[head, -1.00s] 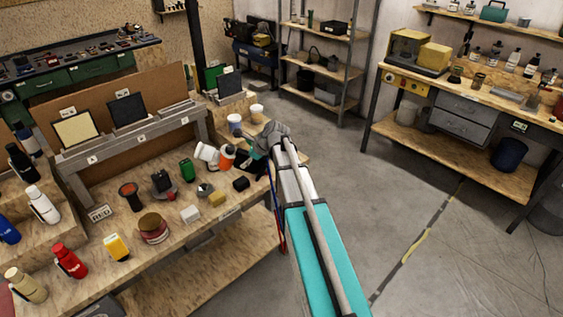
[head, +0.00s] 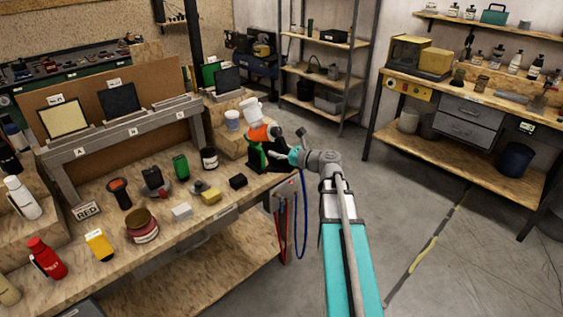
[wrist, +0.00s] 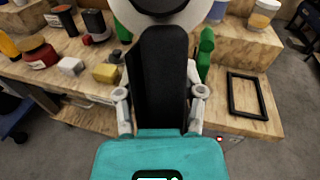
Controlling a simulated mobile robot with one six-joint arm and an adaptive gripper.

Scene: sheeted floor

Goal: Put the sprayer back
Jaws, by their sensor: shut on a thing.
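The sprayer has a white container (head: 250,112), an orange middle (head: 262,132) and a black handle (wrist: 163,80). In the head view it is tilted above the right end of the workbench. My gripper (head: 277,154) is shut on the black handle, with fingers on both sides of it in the wrist view (wrist: 160,94). A green thing (wrist: 206,50) shows just beside the held handle; I cannot tell what it belongs to. A black rectangular frame (wrist: 231,93) lies on the bench corner, empty, to the right of the handle in the wrist view.
The bench holds a black labelled cup (head: 209,158), a green item (head: 181,167), a yellow block (head: 210,196), a small black block (head: 238,181) and a red-brown jar (head: 142,226). A white tub (head: 232,120) stands behind. The floor (head: 390,200) to the right is clear.

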